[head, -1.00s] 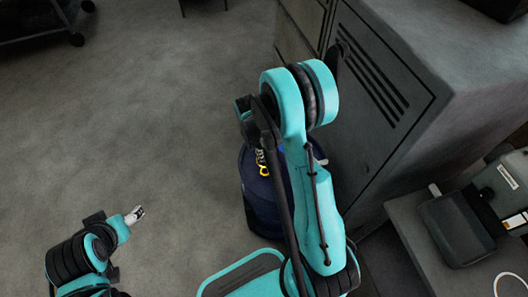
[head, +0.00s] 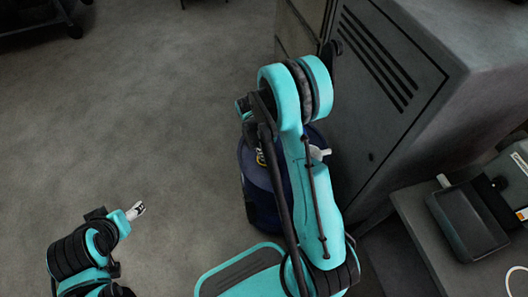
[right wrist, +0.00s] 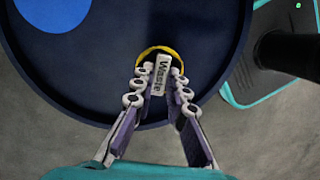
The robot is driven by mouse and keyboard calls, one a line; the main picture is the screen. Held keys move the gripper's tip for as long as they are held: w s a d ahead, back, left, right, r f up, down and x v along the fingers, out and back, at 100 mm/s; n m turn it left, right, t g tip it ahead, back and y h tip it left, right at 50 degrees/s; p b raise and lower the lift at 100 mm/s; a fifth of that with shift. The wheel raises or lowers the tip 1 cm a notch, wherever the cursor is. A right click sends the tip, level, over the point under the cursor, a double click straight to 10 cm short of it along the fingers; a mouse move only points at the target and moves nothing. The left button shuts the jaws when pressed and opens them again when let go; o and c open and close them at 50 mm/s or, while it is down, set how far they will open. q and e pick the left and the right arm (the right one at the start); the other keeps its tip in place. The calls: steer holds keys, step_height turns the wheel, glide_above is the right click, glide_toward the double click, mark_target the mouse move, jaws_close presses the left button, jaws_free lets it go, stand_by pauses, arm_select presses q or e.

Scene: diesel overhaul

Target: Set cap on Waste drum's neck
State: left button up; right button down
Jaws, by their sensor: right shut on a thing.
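The Waste drum (head: 258,195) is dark blue and stands on the floor, partly hidden behind my right arm. In the right wrist view its round top (right wrist: 90,75) fills much of the picture. My right gripper (right wrist: 160,78) is over the drum top near its rim, shut on a cap (right wrist: 160,80) with a white "Waste" label. A yellow ring (right wrist: 158,49) shows around the fingertips. The neck is hidden beneath, so I cannot tell whether the cap touches it. My left gripper (head: 135,211) is apart at the lower left; its jaw opening is unclear.
A grey cabinet (head: 370,100) with vents stands close behind and right of the drum. A low grey surface with a black device (head: 465,220) is at the right. A bright blue disc (right wrist: 53,10) is on the drum top. Open floor (head: 170,110) lies to the left.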

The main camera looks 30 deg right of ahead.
steer(key=shift+f, duration=0.5)
stand_by(0.6)
stand_by(0.4)
steer(key=c, duration=1.4)
jaws_free()
steer(key=shift+c, duration=0.2)
steer(key=shift+r, duration=0.15)
steer(key=v, duration=1.1)
steer(key=shift+r, duration=0.4)
